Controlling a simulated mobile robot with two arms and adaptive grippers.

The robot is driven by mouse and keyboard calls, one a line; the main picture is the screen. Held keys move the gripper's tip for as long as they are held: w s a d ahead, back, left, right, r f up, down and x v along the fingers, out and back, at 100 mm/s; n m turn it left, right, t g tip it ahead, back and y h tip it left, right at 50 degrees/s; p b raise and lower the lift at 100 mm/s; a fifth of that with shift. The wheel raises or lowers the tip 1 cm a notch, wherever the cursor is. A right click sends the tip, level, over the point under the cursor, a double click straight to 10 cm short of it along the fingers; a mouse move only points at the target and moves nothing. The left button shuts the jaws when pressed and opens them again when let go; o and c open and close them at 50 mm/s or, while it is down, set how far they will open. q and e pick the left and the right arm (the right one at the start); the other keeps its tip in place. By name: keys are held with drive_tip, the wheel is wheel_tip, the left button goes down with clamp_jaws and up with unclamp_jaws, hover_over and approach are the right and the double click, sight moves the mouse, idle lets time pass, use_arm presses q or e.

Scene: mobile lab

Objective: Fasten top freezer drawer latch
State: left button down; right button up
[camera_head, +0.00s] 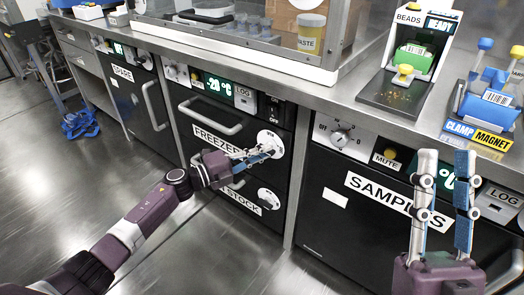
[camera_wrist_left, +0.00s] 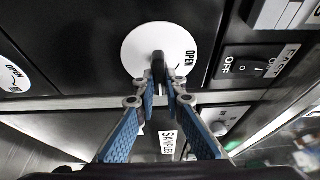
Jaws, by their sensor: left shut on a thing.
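The top freezer drawer latch is a white round disc (camera_head: 270,143) at the right end of the black drawer front labelled FREEZER (camera_head: 218,137). In the left wrist view the disc (camera_wrist_left: 140,48) carries the word OPEN, and a dark lever (camera_wrist_left: 158,62) stands out from its middle. My left gripper (camera_head: 262,152) is at the disc, and its blue-padded fingers (camera_wrist_left: 162,90) are shut on the lever. The fingers cover part of the lever. My right gripper (camera_head: 444,170) is raised with its fingers apart and empty, in front of the SAMPLES unit (camera_head: 340,222).
A second latch disc (camera_head: 268,198) sits on the STOCK drawer below. The FREEZER drawer's bar handle (camera_head: 210,118) is left of the latch, and an OFF switch (camera_wrist_left: 250,67) is close by. The steel counter (camera_head: 300,85) overhangs, carrying a bead dispenser (camera_head: 408,70) and clamp stand (camera_head: 488,105).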

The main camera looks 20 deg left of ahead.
use_arm(q)
drive_tip(key=shift+r, duration=0.1)
idle(0.3)
drive_tip(key=c, duration=2)
unclamp_jaws()
drive_tip(key=shift+w, duration=0.1)
drive_tip(key=v, duration=1.2)
